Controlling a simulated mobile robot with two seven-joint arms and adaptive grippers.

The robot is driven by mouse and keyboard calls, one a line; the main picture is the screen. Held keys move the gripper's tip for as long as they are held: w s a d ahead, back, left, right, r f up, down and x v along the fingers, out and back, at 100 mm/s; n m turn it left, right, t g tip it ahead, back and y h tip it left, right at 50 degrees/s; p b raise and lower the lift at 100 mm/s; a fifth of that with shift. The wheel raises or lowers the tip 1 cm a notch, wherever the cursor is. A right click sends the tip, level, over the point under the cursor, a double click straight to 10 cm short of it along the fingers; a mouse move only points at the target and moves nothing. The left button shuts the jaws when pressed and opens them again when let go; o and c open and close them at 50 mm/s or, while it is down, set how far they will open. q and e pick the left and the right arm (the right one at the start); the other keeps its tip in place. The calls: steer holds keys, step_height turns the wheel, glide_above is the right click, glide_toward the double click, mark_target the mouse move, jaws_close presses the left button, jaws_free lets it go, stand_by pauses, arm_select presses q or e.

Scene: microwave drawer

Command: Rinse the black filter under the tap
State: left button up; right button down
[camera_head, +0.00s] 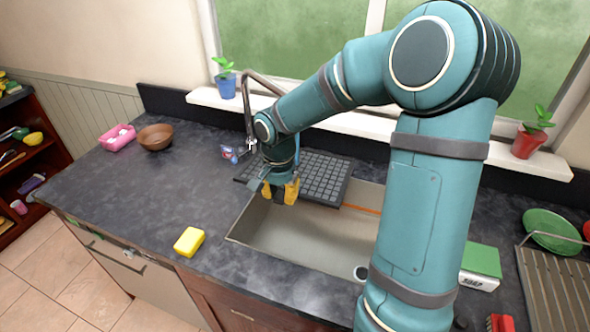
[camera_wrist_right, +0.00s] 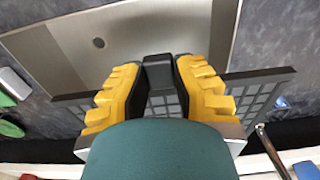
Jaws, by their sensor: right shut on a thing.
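My right gripper (camera_head: 284,192), with yellow fingers, is over the back left part of the sink (camera_head: 300,240). The metal tap (camera_head: 248,112) rises behind the sink, to the left of the gripper. In the wrist view a metal tube, likely the tap (camera_wrist_right: 270,150), is at the lower right, apart from the filter. No water is visible. My left gripper is not in view.
A yellow sponge (camera_head: 189,241) is on the counter at the left front. A brown bowl (camera_head: 155,137) and pink container (camera_head: 117,137) stand further left. A soap box (camera_head: 481,266) is at right.

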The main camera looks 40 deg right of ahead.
steer(key=s+a+b, duration=0.1)
steer(key=s+a, duration=0.3)
steer(key=shift+s+b, duration=0.3)
steer(key=shift+s, duration=0.1)
stand_by(1.4)
steer(key=s+a+r+p, duration=0.2)
steer(key=s+a+r, duration=0.1)
steer(key=s+r, duration=0.1)
stand_by(0.6)
